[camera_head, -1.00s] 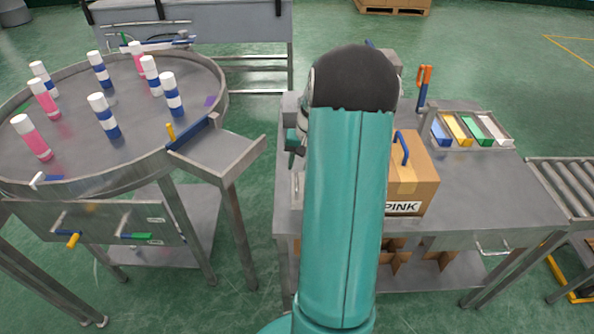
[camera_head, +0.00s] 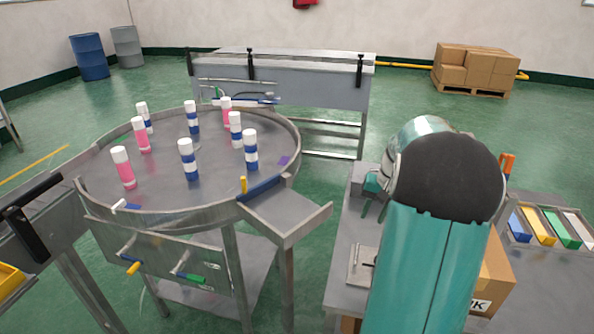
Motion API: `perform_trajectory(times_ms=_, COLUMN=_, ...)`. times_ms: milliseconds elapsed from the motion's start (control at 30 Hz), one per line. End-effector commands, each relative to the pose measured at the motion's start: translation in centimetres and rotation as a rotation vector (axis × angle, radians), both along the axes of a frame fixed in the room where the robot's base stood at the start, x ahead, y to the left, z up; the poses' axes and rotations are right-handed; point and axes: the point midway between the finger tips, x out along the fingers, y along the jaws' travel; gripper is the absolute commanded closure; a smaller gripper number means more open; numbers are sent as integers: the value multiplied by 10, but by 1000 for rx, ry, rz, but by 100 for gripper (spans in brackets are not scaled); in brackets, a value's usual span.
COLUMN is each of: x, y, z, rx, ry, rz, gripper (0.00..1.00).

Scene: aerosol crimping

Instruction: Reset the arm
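My arm (camera_head: 425,270) rises in the right half of the view, a teal link with a dark rounded joint at its top. My gripper is not in view; it may be hidden behind the arm. The arm stands in front of the workbench (camera_head: 345,225) and covers part of the box (camera_head: 497,275) on it. A small teal and grey piece shows just left of the arm's joint; I cannot tell what it is.
A round table (camera_head: 150,180) at left holds several pink and blue-striped cans. A chute (camera_head: 290,212) juts from its right side. Colored blocks sit in a tray (camera_head: 583,244) at far right. A long grey bench (camera_head: 290,75) and stacked cartons (camera_head: 478,68) stand behind. Green floor between is clear.

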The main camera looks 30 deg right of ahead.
Motion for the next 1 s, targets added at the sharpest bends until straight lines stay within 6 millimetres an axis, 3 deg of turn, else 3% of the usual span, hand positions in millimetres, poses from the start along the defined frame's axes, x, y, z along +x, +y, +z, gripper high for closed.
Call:
perform_trajectory(times_ms=200, x=1, y=3, z=2, rx=-4, ry=-1, rz=5, gripper=67)
perform_trajectory(times_ms=333, x=11, y=29, z=17, rx=-32, ry=-7, rz=50, gripper=67)
perform_trajectory(times_ms=500, x=24, y=100, z=54, rx=-109, ry=-27, rz=169, gripper=67)
perform_trajectory(times_ms=667, x=22, y=172, z=83, rx=-183, ry=-64, rz=286, gripper=67)
perform_trajectory(times_ms=800, x=10, y=231, z=101, rx=-240, ry=-107, rz=388, gripper=67)
perform_trajectory(times_ms=1000, x=-21, y=305, z=117, rx=-310, ry=-185, rz=529, gripper=67)
